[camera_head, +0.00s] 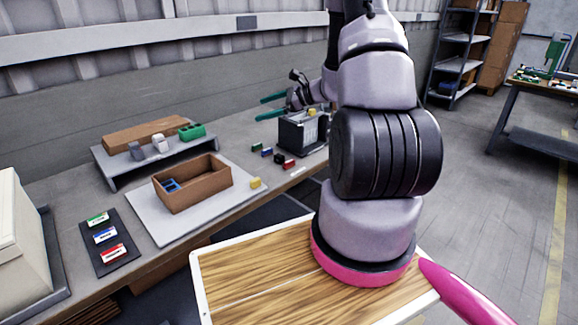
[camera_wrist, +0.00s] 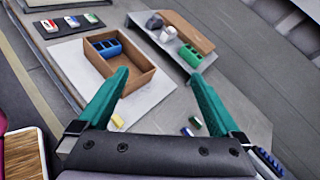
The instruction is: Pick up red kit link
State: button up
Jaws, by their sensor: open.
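A red-and-white piece (camera_head: 113,253) lies on the dark mat (camera_head: 96,225) at the bench's left end, beside a blue-and-white piece (camera_head: 104,235) and a green-and-white piece (camera_head: 97,219). It also shows at the top left of the wrist view (camera_wrist: 48,25). A small dark red block (camera_head: 289,164) lies on the bench near the black box. I cannot tell which red thing is the kit link. My gripper (camera_head: 258,107) is open and empty above the bench's right part, apart from both. Its green fingers show in the wrist view (camera_wrist: 158,75), with no object held between them.
A brown wooden tray (camera_head: 218,169) with a blue part (camera_head: 171,185) stands on a white board (camera_head: 149,217). A yellow block (camera_head: 255,183) is beside it. A raised grey shelf (camera_head: 115,172) holds several parts behind. A black box (camera_head: 290,138) stands below my gripper.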

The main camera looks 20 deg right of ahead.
jog(key=w+d+f+m+t+h, duration=0.1)
jog(key=d+f+m+t+h, duration=0.15)
jog(key=d+f, duration=0.35)
jog(key=w+d+f+m+t+h, duration=0.1)
jog(key=d+f+m, duration=0.3)
jog(key=f, duration=0.5)
jog(key=m+t+h, duration=0.1)
jog(key=m+h, duration=0.2)
jog(key=m, duration=0.1)
send_near(291, 162)
jog(key=shift+m+h, duration=0.25)
jog(key=x, duration=0.2)
jog(key=f+x, duration=0.1)
jog(key=x, duration=0.1)
jog(key=shift+s+a, duration=0.1)
jog(key=shift+a, duration=0.05)
jog(key=shift+r+x, duration=0.2)
jog(key=shift+x, duration=1.35)
jog(key=shift+r+x, duration=0.15)
jog(key=shift+x, duration=1.4)
jog(key=shift+a, duration=0.2)
jog(key=c, duration=1.3)
jog(key=shift+r, duration=0.15)
